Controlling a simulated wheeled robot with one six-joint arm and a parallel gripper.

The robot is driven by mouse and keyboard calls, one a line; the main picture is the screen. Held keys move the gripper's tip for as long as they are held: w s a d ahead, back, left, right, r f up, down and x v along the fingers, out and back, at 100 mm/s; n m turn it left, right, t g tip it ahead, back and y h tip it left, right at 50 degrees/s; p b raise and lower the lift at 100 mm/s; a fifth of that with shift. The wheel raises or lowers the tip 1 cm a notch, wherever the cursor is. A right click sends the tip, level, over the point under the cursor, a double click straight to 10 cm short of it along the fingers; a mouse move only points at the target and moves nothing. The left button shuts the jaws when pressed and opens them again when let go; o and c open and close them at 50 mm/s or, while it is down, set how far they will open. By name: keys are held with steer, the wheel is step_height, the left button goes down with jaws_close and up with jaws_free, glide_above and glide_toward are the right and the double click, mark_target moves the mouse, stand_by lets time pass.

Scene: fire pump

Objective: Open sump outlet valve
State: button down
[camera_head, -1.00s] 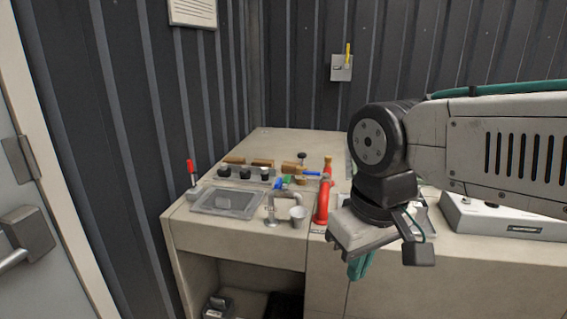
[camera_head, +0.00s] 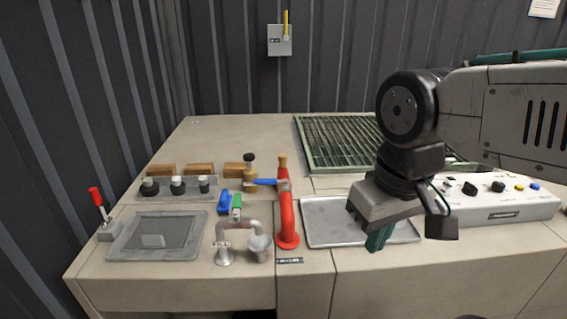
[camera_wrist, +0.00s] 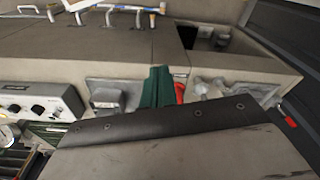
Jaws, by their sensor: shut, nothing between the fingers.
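A valve cluster stands on the bench at centre left in the head view. It has a blue lever (camera_head: 262,181) beside a red curved pipe (camera_head: 287,222), plus a separate blue block (camera_head: 224,201) and a green block (camera_head: 237,206). I cannot tell which part is the sump outlet valve; no label is readable. My gripper (camera_head: 376,241) has green fingers pointing down, shut and empty, to the right of the red pipe and over the grey tray's front area. In the wrist view the green fingers (camera_wrist: 157,88) show, with the red pipe (camera_wrist: 180,92) partly hidden behind them.
A grey tray (camera_head: 318,207) lies under my gripper. A green grating (camera_head: 335,143) is behind it. A white control box (camera_head: 510,207) stands at right. A grey panel (camera_head: 130,237) and red-tipped lever (camera_head: 97,198) are at left. A metal spout (camera_head: 222,255) stands near the red pipe.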

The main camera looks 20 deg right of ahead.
steer(key=shift+w, duration=0.1)
steer(key=w+r+m+t, duration=0.1)
steer(key=w+r, duration=0.1)
steer(key=w, duration=0.9)
steer(key=w+r+m, duration=0.1)
steer(key=w+r, duration=0.1)
steer(key=w, duration=1)
steer(key=w+a+f, duration=0.1)
steer(key=w+f, duration=0.4)
steer(key=w, duration=0.7)
steer(key=w+a+f+m+t+h, duration=0.1)
steer(key=w+f, duration=0.3)
steer(key=w, duration=0.9)
steer(key=shift+w+a+f+m, duration=0.3)
steer(key=shift+a+f, duration=0.05)
steer(key=shift+a, duration=0.1)
steer(key=shift+f, duration=0.1)
